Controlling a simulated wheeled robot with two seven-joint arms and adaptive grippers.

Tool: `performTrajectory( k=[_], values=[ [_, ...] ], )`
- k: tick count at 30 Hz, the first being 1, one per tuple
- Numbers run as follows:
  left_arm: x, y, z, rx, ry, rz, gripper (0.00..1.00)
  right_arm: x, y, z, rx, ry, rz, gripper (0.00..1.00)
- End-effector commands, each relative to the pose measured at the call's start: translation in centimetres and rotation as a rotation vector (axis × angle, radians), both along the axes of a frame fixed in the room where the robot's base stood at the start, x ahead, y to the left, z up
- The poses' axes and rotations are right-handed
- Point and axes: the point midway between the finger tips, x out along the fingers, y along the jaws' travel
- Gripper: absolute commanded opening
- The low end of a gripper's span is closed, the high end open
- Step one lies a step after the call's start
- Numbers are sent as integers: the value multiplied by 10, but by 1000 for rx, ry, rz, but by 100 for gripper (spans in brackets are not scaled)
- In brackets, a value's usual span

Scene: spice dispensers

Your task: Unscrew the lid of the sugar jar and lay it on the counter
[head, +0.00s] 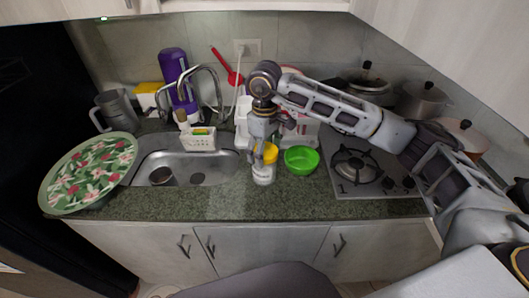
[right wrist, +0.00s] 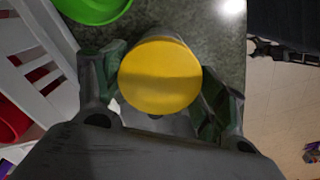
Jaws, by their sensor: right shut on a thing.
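The sugar jar (head: 263,175) stands upright on the granite counter, right of the sink. It has a pale body and a yellow lid (head: 270,154), which fills the middle of the right wrist view (right wrist: 160,76). My right gripper (head: 262,150) comes down on it from above, with one finger on each side of the lid, shut on it. The lid sits on the jar's top; whether it has turned cannot be told. The jar's label is too small to read. My left gripper is not in view.
A green bowl (head: 301,160) stands close to the jar's right, with the stove (head: 365,165) beyond it. The sink (head: 190,165) lies to the left. A floral tray (head: 88,172) is at the far left. The counter (head: 225,205) in front of the sink is clear.

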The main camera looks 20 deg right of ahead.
Motion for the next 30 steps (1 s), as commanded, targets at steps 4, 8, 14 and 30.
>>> performTrajectory(
  k=[4,8,14,30],
  values=[
    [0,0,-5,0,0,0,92,0,0,-1,-1,-1,38,46],
    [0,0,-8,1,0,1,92,0,0,-1,0,0,73,46],
    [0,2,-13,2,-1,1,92,0,0,-1,0,0,127,46],
    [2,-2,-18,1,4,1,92,0,0,-1,-1,1,154,46]
  ],
)
